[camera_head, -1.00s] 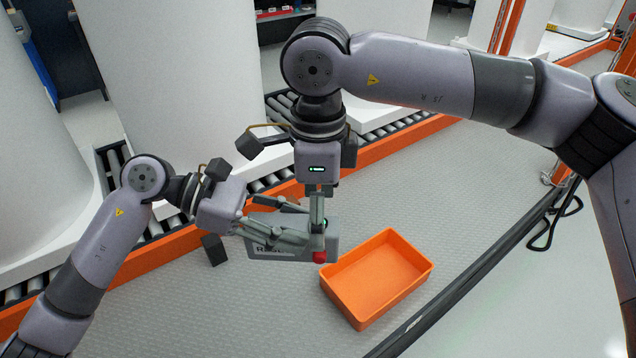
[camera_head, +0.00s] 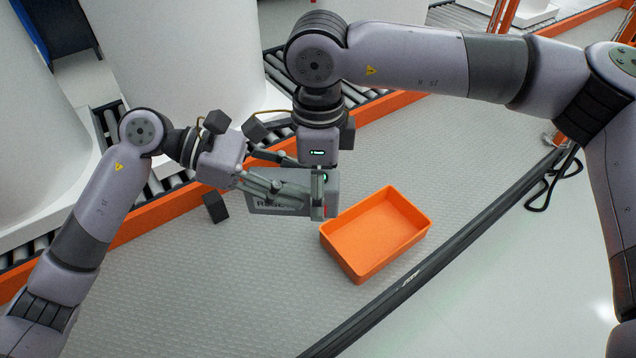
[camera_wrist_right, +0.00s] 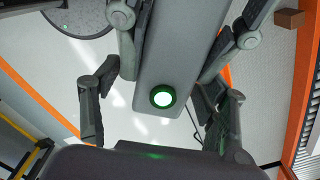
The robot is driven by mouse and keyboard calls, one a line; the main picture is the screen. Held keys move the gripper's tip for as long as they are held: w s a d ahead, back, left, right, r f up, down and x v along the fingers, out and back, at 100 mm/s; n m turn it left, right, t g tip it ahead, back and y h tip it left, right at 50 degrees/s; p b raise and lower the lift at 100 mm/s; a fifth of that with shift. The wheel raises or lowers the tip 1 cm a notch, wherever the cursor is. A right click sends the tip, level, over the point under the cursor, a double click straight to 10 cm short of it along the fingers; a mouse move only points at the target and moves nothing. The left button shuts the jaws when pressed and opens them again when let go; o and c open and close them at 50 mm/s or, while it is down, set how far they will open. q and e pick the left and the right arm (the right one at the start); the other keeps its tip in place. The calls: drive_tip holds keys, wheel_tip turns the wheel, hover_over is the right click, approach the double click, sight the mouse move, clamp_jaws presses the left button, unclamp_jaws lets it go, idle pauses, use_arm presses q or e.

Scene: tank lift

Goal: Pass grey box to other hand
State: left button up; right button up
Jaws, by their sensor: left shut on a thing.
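The grey box (camera_head: 285,207) is held up in the middle of the head view, with dark lettering on its side. My left gripper (camera_head: 277,186) is shut on it from the left. My right gripper (camera_head: 317,205) comes down from above at the box's right end, with one finger in front of it. In the right wrist view, the end of the grey box (camera_wrist_right: 165,75) carries a lit green button (camera_wrist_right: 162,97) and sits between the spread fingers of my right gripper (camera_wrist_right: 160,85). Gaps show beside the box, so this gripper looks open. The left gripper's fingers also flank the box there.
An empty orange tray (camera_head: 343,262) lies on the grey textured surface (camera_head: 240,290), right of and below the grippers in the picture. A dark rail (camera_head: 420,275) runs along the right edge. An orange-edged roller conveyor (camera_head: 150,222) and large white cylinders (camera_head: 175,60) stand behind.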

drive_tip(key=shift+s+a+f, duration=0.1)
drive_tip(key=shift+s+f, duration=0.05)
drive_tip(key=shift+s, duration=0.2)
drive_tip(key=c, duration=0.8)
drive_tip(key=o, duration=1.3)
drive_tip(key=shift+c, duration=0.2)
drive_tip(key=shift+w, duration=0.1)
drive_tip(key=shift+w+r, duration=0.1)
drive_tip(key=shift+r, duration=0.1)
